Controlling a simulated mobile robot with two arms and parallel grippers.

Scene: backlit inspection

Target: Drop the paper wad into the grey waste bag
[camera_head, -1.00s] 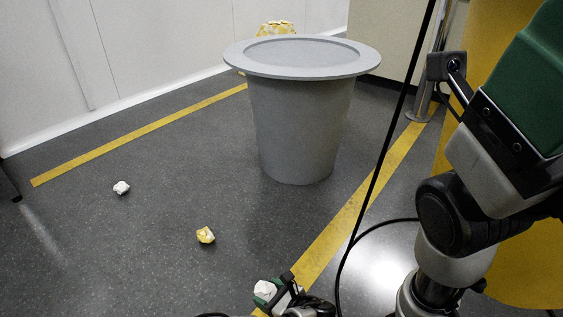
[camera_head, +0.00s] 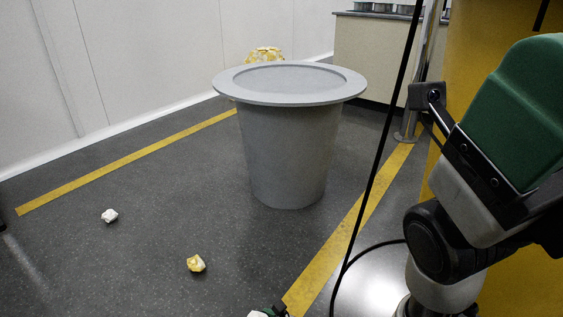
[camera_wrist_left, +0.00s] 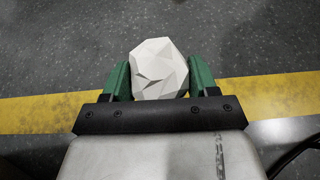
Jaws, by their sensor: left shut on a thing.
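A white crumpled paper wad (camera_wrist_left: 160,70) is held between the green fingers of my left gripper (camera_wrist_left: 160,82) in the left wrist view. The gripper is shut on it, over the floor and a yellow line. In the head view, only the tip of this gripper (camera_head: 268,312) and a sliver of the wad show at the bottom edge. The grey waste bag (camera_head: 288,155) stands upright on the floor beyond it, like a wide-rimmed tub with a round top. My right gripper is not in view.
Another white wad (camera_head: 110,216) and a yellow-and-white wad (camera_head: 196,263) lie on the floor at left. A yellow-patterned object (camera_head: 265,54) is partly hidden behind the bag. A metal post (camera_head: 416,100) and black cable (camera_head: 376,160) are at right. Floor left of the bag is mostly clear.

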